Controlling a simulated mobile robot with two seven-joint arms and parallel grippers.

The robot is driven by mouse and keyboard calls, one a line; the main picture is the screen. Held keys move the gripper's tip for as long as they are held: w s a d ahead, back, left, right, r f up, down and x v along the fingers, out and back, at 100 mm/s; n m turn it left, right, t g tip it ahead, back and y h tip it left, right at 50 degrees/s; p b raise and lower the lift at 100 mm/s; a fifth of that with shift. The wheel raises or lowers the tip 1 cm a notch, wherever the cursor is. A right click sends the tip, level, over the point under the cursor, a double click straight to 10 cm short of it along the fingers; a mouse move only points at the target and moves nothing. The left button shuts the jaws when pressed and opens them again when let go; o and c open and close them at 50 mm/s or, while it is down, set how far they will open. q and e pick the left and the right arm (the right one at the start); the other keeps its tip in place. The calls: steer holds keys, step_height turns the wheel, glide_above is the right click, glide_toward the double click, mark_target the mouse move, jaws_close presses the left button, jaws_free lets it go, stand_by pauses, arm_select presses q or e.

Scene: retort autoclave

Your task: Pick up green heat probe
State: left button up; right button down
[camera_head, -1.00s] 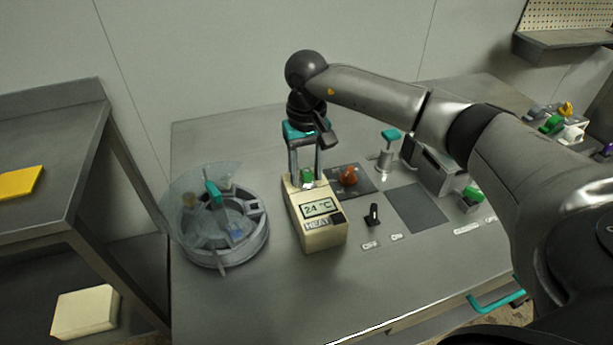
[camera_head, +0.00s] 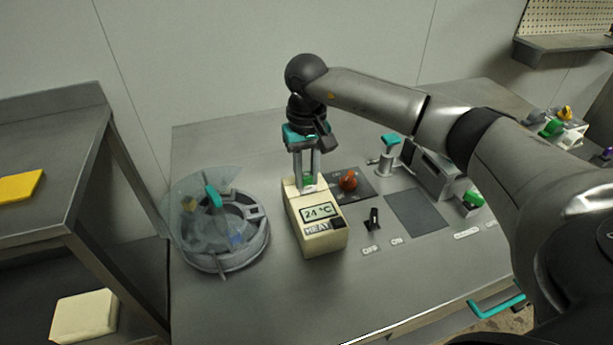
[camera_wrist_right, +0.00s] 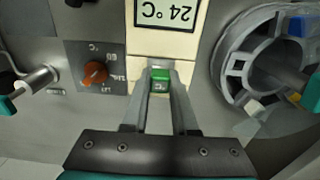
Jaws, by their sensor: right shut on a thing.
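The green heat probe (camera_head: 309,179) sits at the back end of the cream heat meter (camera_head: 318,236), whose display reads 24 °C. In the right wrist view the probe's green top (camera_wrist_right: 160,74) lies between my fingertips. My right gripper (camera_head: 308,184) points down from above and is shut on the probe, with a finger on each side. The lower part of the probe is hidden by the fingers and the meter. My left gripper is not in view.
A round grey vessel with a clear lid (camera_head: 226,238) stands just left of the meter. An orange knob (camera_head: 348,180), a black switch (camera_head: 373,219) and a teal-topped valve (camera_head: 391,141) are to the right. The bench front is clear.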

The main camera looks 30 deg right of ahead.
step_height(320, 180, up, 11)
steer(key=p, duration=0.2)
step_height(320, 180, up, 9)
steer(key=p, duration=0.2)
glide_above(306, 174)
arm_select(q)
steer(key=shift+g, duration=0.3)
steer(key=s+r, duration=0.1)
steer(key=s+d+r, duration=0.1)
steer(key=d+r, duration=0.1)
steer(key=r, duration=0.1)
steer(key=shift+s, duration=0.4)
arm_select(e)
steer(key=shift+f, duration=0.1)
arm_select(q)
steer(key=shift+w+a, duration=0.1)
